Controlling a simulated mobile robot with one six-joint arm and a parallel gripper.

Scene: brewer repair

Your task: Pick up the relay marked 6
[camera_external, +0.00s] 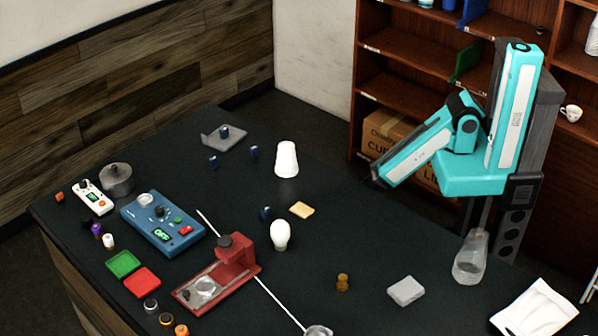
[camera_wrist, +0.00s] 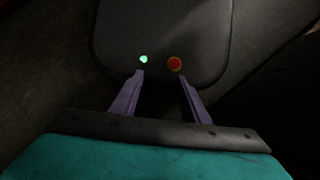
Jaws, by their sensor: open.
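Several small dark blue parts, which may be the relays, are on the dark table (camera_external: 330,228). One blue part (camera_external: 224,131) is on a grey plate at the back, with a second (camera_external: 213,162) and a third (camera_external: 253,152) nearby. Another blue part (camera_external: 265,213) is near the middle. No number is readable, so I cannot tell which is marked 6. My gripper (camera_wrist: 161,76) is open and empty in the wrist view, its two purple fingers apart. In the external view, my arm is folded at the right, its end beyond the table's right edge, away from the blue parts.
A white cylinder (camera_external: 286,159), a white bulb (camera_external: 280,235), a yellow sponge-like block (camera_external: 302,209) and a red stand (camera_external: 236,257) with a thin rod occupy the middle. A blue device (camera_external: 160,222) stands left. A glass flask (camera_external: 470,257) stands right, before shelves (camera_external: 400,46).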

